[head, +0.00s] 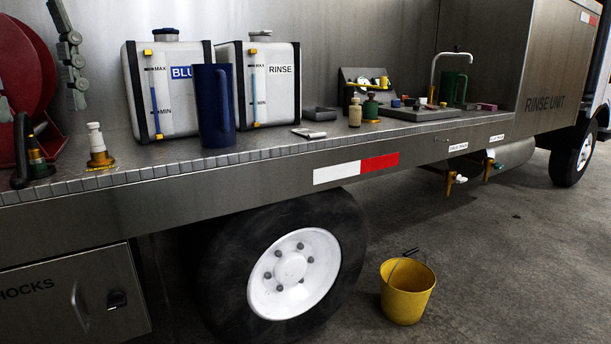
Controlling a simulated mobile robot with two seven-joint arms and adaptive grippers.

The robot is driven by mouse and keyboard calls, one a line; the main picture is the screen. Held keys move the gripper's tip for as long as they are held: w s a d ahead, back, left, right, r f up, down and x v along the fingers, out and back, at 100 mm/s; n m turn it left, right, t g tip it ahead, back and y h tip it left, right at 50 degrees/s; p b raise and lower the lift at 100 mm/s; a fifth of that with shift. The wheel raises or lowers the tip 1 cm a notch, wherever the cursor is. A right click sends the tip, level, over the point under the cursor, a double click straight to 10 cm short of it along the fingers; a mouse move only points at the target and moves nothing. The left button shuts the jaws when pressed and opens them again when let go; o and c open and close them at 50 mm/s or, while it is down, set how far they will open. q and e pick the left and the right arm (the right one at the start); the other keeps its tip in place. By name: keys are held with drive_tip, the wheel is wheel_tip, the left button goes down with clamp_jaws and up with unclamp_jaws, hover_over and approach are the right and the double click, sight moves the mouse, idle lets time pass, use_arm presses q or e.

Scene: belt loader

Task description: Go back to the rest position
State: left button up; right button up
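My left gripper (42,104) shows at the upper left, with one grey jointed finger in full and only a bit of the other at the picture's left edge. The fingers stand wide apart and point down. I see nothing between them; they hang in front of the dark red reel (22,75), above the steel deck. My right gripper is not in view.
The steel deck (265,146) carries a BLUE tank (178,105), a RINSE tank (272,85), a blue jug (212,105), bottles (370,108), a green jug (453,88) and a white-topped fitting (98,145). A yellow bucket (407,290) stands on the floor by the wheel (293,272).

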use_arm(q)
drive_tip(key=w+a+f+n+t+h+p, duration=0.1)
drive_tip(key=w+a+f+n+t+h, duration=0.1)
drive_tip(key=w+a+f+t+h, duration=0.35)
drive_tip(key=w+a+f+n+t+h+p, duration=0.1)
drive_tip(key=w+a+f+t+h, duration=0.2)
drive_tip(key=w+f+t+h, duration=0.45)
drive_tip(key=w+a+f+n+t+y, duration=0.1)
drive_tip(key=a+f+n+t+y, duration=0.1)
drive_tip(key=a+f+n+y, duration=0.6)
drive_tip(key=w+a+f+n+t+y, duration=0.2)
drive_tip(key=a+f+n+y, duration=0.15)
drive_tip(key=f, duration=0.85)
drive_tip(key=s+d+f+n+g+y, duration=0.1)
drive_tip(key=s+f+n+g+y, duration=0.1)
drive_tip(key=s+f, duration=0.35)
drive_tip(key=s+d+f+n+g+y+p, duration=0.1)
drive_tip(key=s+f+n+g+y, duration=0.1)
drive_tip(key=f, duration=0.7)
drive_tip(key=s+d+f+n+g+y, duration=0.1)
drive_tip(key=s+f+n+g+y, duration=0.2)
drive_tip(key=f, duration=0.4)
drive_tip(key=s+d+f+g+h, duration=0.2)
drive_tip(key=s+d+f, duration=0.4)
drive_tip(key=s+d, duration=0.3)
drive_tip(key=s+d+f+g+h, duration=0.2)
drive_tip(key=s+d+f+g, duration=0.3)
drive_tip(key=s+d, duration=0.3)
drive_tip(key=shift+s+d+f+n, duration=0.35)
drive_tip(key=shift+f, duration=0.4)
